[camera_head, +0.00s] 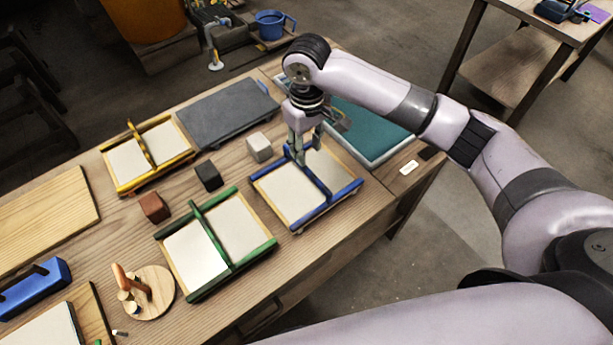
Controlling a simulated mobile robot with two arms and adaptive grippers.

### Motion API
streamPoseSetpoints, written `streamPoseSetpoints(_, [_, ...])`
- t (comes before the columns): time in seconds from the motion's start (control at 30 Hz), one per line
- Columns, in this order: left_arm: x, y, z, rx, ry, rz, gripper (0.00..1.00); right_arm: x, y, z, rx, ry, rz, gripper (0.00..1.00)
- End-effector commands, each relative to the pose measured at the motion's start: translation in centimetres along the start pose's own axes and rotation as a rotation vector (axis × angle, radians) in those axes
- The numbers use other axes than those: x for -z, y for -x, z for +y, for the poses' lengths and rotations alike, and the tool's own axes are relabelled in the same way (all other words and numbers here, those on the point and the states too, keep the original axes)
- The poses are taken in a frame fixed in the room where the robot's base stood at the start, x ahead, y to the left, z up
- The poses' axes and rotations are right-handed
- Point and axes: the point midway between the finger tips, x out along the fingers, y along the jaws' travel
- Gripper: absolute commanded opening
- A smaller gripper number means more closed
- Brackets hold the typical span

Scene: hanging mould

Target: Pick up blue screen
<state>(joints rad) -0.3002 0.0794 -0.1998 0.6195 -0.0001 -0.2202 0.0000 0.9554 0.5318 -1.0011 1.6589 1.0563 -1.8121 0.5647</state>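The blue screen (288,193) is a flat frame with pale panels, blue edges and a blue bar across its middle. It lies on the wooden workbench, right of centre in the head view. My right gripper (306,158) points down over its far part, at the blue middle bar. The fingers hide part of the bar. I cannot tell whether they touch or grip it. The screen appears to rest flat on the bench. My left gripper is not in view.
A green screen (237,228) lies close to the left, and a yellow screen (128,165) farther left. Grey (259,147), black (209,176) and brown (155,207) blocks stand between them. A dark slab (225,115) and teal tray (372,133) lie behind.

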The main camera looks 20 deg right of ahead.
Motion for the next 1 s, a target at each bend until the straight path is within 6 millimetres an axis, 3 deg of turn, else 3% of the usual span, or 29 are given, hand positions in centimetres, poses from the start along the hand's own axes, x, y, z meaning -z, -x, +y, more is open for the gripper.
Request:
streamPoseSetpoints(0.2, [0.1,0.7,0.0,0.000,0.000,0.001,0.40,0.0,-4.0,0.0,0.000,0.000,-0.002,0.33])
streamPoseSetpoints(0.47, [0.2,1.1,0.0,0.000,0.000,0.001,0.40,0.1,-5.9,0.0,0.001,0.002,0.000,0.33])
streamPoseSetpoints(0.7, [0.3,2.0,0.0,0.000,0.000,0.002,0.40,0.4,-9.4,0.2,0.000,0.002,-0.002,0.33])
streamPoseSetpoints(1.0, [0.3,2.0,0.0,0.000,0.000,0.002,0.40,0.4,-10.5,0.2,0.000,0.003,0.003,0.33])
